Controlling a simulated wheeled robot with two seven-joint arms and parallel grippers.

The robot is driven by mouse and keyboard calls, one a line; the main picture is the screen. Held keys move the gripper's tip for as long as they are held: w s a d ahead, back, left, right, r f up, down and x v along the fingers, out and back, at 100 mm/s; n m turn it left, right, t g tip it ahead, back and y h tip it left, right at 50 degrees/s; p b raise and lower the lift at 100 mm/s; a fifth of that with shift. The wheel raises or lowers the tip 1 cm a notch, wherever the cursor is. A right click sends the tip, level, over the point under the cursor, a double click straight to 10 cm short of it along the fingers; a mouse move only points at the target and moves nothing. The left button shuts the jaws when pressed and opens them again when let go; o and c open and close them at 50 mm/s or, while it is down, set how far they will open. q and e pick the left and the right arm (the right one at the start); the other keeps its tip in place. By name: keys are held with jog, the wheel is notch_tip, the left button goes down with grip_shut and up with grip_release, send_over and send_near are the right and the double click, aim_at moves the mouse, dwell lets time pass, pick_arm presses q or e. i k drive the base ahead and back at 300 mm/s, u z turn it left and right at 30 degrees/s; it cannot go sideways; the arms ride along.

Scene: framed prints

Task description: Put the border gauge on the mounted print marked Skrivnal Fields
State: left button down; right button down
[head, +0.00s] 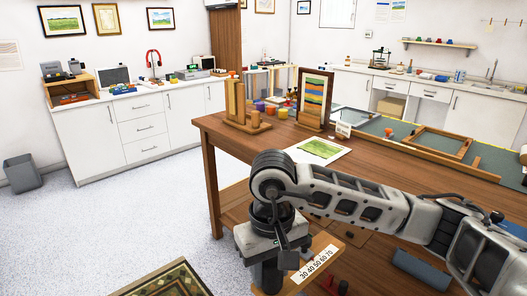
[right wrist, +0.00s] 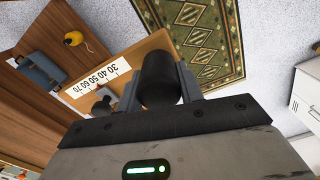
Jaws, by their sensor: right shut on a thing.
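The border gauge is a wooden board (head: 305,268) with a white scale strip numbered 30 to 70. It also shows in the right wrist view (right wrist: 150,47), with a black knob between the fingers. My right gripper (head: 268,272) is shut on this knob and holds the gauge in front of the table, lower than its top. A mounted print (head: 320,150), a green landscape on a white mat, lies flat on the table near its left end. A small card (head: 343,129) stands behind it; its writing is too small to read. My left gripper is not in view.
The wooden table (head: 210,128) carries a wooden stand (head: 238,105), an upright framed striped picture (head: 314,98), paint jars, and an empty frame (head: 438,143) on a green mat. A patterned rug (head: 165,282) lies on the floor. Floor left of the table is open.

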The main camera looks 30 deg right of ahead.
aim_at(305, 156)
jog(key=u, duration=0.05)
jog(key=k, duration=0.9)
jog(key=z, duration=0.75)
jog(key=i, duration=0.8)
